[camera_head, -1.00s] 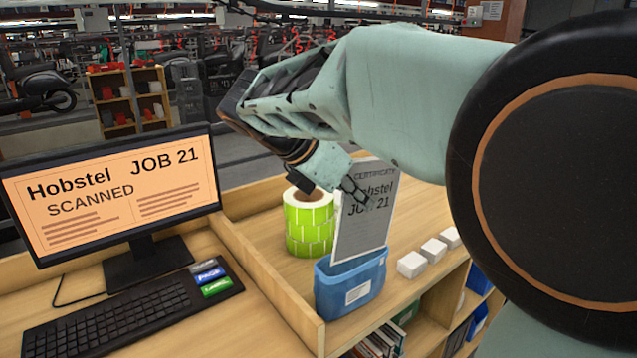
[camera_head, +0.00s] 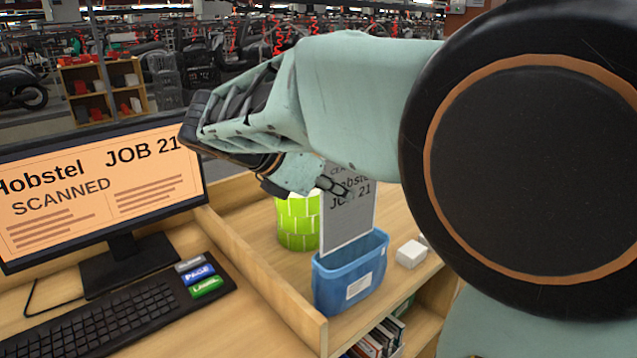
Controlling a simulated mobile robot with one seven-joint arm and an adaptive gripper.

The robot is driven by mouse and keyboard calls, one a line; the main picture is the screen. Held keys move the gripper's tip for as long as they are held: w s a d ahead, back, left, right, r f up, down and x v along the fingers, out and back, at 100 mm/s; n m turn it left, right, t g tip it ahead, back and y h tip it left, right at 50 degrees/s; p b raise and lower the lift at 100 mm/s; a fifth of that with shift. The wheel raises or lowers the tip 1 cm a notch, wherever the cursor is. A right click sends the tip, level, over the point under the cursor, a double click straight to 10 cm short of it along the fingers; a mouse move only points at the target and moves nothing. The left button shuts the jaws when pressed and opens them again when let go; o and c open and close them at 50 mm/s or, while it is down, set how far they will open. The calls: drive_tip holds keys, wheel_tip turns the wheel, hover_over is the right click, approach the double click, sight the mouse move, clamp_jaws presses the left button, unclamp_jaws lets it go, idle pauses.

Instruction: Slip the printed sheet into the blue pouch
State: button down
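The printed sheet (camera_head: 347,222) is a grey upright page with "CERTIFICATE Hobstel JOB 21" print, its top partly covered by my arm. My gripper (camera_head: 343,189) is at the sheet's upper part, with its fingers against the page; they look closed on it. The blue pouch (camera_head: 334,294) is an open-topped blue container with a white label, standing on the wooden bench near its front edge. The sheet's lower edge is at the pouch's opening, behind the front rim; how deep it reaches inside is hidden.
A green label roll (camera_head: 297,222) stands behind and left of the pouch. A white block (camera_head: 411,254) lies to the right. A monitor (camera_head: 95,195) and keyboard (camera_head: 110,315) are at left, beyond a low wooden divider (camera_head: 262,275). Shelved books (camera_head: 375,343) sit below.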

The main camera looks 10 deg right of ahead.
sight(340, 234)
drive_tip(key=shift+f+b, duration=2.3)
drive_tip(key=shift+f, duration=2.55)
drive_tip(key=c, duration=2.1)
unclamp_jaws()
wheel_tip(340, 234, up, 8)
drive_tip(key=p, duration=0.8)
